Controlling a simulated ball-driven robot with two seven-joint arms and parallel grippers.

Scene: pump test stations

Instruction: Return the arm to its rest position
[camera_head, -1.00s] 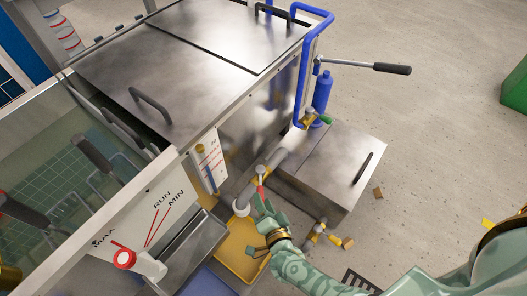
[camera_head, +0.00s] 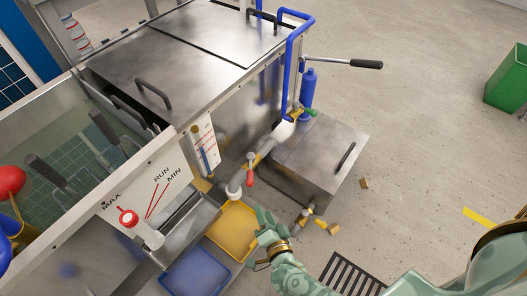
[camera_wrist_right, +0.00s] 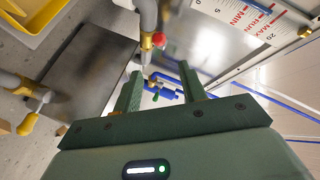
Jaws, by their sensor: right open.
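My right arm, pale green with a brass-coloured ring, comes in from the lower right in the head view. My right gripper (camera_head: 264,222) is beside the right edge of the yellow tray, below and apart from the red-handled valve (camera_head: 250,177) on the grey pipe. In the right wrist view, its two green fingers (camera_wrist_right: 158,88) stand apart with nothing between them. The red valve handle (camera_wrist_right: 159,40) shows beyond the fingers there. My left gripper is not in view.
A steel tank (camera_head: 190,60) and a lower steel box (camera_head: 320,150) stand close by. The yellow tray (camera_head: 232,237) and blue tray (camera_head: 195,272) lie below the pipe. A lever (camera_head: 345,63) sticks out over the floor. Open floor lies right, with a green bin (camera_head: 508,80).

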